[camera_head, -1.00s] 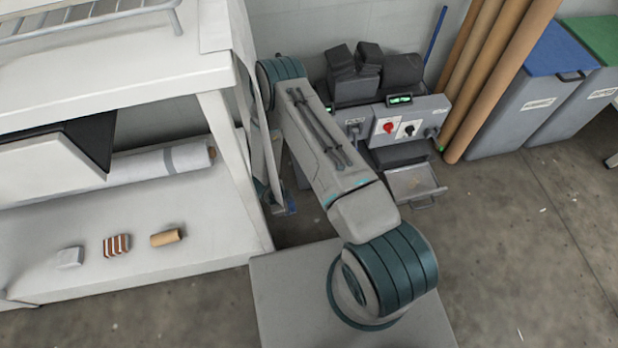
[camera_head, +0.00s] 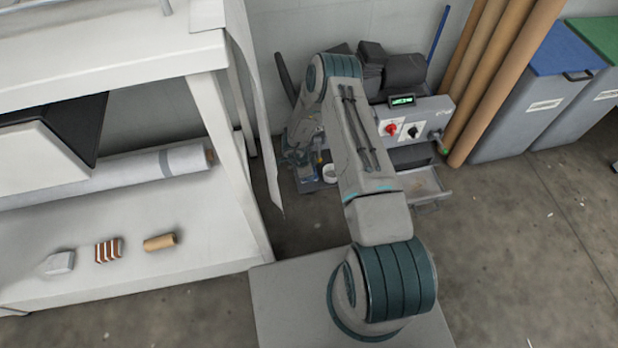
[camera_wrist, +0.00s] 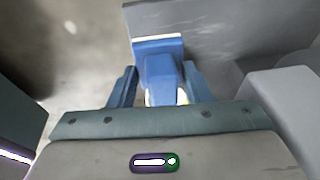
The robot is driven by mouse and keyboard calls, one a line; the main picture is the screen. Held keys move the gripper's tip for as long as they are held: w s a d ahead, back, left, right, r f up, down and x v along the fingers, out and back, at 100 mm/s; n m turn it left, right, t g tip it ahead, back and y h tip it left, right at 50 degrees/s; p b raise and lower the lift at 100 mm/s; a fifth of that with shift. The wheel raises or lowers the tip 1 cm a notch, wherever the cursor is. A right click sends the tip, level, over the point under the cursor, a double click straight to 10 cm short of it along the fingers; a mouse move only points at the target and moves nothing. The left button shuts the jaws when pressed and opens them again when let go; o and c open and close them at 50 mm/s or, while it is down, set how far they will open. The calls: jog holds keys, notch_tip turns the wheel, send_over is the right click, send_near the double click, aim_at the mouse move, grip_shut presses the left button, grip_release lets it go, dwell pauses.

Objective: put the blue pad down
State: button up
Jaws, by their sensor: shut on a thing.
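In the wrist view the blue pad (camera_wrist: 162,72) sits between the two blue fingers of my gripper (camera_wrist: 160,69), which is shut on it. A blue block with a white band (camera_wrist: 158,46) shows just beyond the fingertips; I cannot tell whether it is part of the pad. A grey flat surface (camera_wrist: 225,35) lies beyond and to the right, and I cannot tell whether the pad touches it. In the head view my gripper is small and partly hidden beside my arm, left of the grey press.
The grey press (camera_head: 425,112) with red and black knobs stands behind my arm, its tray (camera_head: 423,184) pulled out. A white shelf (camera_head: 190,225) is on the left with a hanging sheet (camera_head: 268,150) at its edge. Cardboard tubes (camera_head: 490,80) and bins (camera_head: 530,100) stand right. Floor at right is clear.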

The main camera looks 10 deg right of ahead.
jog(key=b+x, duration=0.1)
jog(key=x, duration=0.2)
jog(key=b+x, duration=0.1)
jog(key=x, duration=0.1)
jog(key=shift+a+f+b, duration=0.1)
jog(key=shift+a+b, duration=0.25)
jog(key=shift+a, duration=0.05)
jog(key=shift+d, duration=0.1)
jog(key=o, duration=1.1)
jog(key=p+v, duration=0.4)
jog(key=v, duration=0.8)
jog(key=shift+p, duration=0.4)
